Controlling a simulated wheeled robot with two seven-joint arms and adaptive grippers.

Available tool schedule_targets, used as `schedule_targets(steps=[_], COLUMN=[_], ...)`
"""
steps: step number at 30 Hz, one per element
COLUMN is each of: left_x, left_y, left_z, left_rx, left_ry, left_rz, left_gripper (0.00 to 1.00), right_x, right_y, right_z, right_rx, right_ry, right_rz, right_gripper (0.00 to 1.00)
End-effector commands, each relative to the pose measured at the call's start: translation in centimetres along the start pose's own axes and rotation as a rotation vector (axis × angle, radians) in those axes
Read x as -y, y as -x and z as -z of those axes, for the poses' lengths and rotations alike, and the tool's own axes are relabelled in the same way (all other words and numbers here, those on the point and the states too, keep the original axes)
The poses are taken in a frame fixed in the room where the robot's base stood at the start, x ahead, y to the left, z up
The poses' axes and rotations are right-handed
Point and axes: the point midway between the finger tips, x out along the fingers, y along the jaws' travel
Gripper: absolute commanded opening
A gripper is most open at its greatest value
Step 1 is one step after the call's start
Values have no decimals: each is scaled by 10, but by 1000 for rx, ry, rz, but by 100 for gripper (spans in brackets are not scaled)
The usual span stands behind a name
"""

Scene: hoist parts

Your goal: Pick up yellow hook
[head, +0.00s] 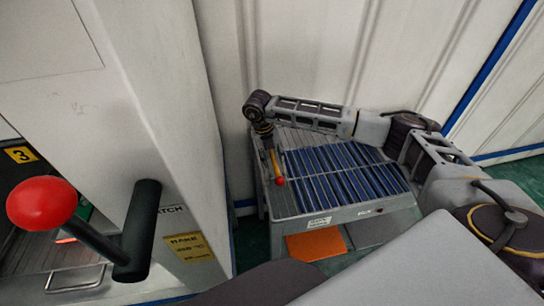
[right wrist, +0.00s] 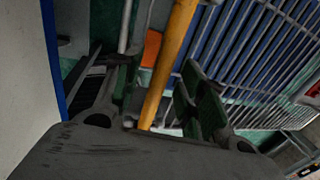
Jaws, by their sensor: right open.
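The yellow hook shows in the head view as a slim yellow bar (head: 275,163) with a red end, at the left side of the slatted table. In the right wrist view the yellow bar (right wrist: 170,62) runs from the top edge down between the two fingers. My right gripper (head: 266,142) hangs at the upper end of the bar, its arm reaching in from the right. In the right wrist view my right gripper (right wrist: 157,82) is open, a finger on each side of the bar. Contact cannot be told. My left gripper is not in view.
The table (head: 347,212) has blue slats and stands against a white panelled wall (head: 300,50). An orange panel (head: 316,244) shows below its front. A white cabinet (head: 130,90) stands close on the left, with a red-knobbed black lever (head: 42,203) sticking out.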

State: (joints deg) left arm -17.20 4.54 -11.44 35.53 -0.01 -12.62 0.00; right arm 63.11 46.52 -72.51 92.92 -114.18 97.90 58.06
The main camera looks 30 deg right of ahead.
Motion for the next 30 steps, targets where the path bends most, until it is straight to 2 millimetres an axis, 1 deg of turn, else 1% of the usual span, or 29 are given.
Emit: schedule_targets(steps=[8,11,18,30], left_x=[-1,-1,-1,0], left_y=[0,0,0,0], left_z=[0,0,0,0], left_rx=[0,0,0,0], left_ry=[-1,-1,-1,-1], left_rz=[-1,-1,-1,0], left_gripper=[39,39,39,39], right_x=[0,0,0,0], right_y=[0,0,0,2], right_z=[0,0,0,0], right_rx=[0,0,0,2], right_ry=[0,0,0,0], right_rz=[0,0,0,-1], right_gripper=[41,30,0,0])
